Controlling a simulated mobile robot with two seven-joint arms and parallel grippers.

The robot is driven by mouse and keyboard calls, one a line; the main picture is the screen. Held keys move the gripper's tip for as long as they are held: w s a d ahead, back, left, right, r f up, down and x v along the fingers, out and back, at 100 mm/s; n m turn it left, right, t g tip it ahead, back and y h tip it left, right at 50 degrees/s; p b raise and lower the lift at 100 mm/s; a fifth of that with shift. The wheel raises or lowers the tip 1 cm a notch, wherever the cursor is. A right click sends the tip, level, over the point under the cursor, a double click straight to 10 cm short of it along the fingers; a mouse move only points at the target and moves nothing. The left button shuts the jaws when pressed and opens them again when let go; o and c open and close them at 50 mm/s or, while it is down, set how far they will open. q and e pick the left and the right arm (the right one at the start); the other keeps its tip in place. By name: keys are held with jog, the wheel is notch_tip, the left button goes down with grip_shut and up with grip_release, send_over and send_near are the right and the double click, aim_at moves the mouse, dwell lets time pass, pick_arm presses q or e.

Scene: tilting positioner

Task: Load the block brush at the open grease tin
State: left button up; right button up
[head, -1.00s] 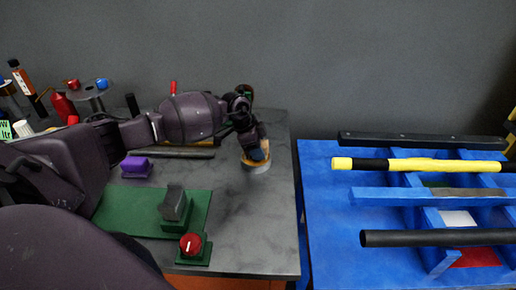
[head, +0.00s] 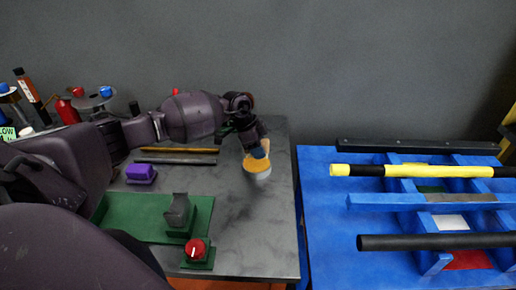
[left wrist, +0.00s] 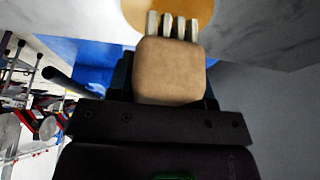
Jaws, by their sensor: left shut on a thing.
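The open grease tin (head: 264,175) is a round, pale grey tin with orange-yellow grease on top, standing on the dark grey bench. In the left wrist view the grease (left wrist: 140,12) shows as an orange disc at the top edge. My left gripper (head: 258,151) is shut on the block brush, just above the tin. The brush (left wrist: 172,70) is a tan block with pale bristle tufts pointing at the grease and overlapping it in that view. I cannot tell whether the bristles touch the grease. My right gripper is not in view.
A green base with a grey clamp-like piece (head: 178,211) and a red knob (head: 196,250) stands at the bench front. A purple block (head: 141,173) and thin bars (head: 176,161) lie left of the tin. A blue rack (head: 372,200) with bars stands right, across a gap.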

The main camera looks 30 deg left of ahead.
pick_arm(q)
notch_tip(320, 180, up, 2)
jog(key=shift+r+p, duration=0.25)
jog(key=shift+p, duration=0.75)
jog(key=shift+r+p, duration=0.4)
jog(key=shift+p, duration=0.1)
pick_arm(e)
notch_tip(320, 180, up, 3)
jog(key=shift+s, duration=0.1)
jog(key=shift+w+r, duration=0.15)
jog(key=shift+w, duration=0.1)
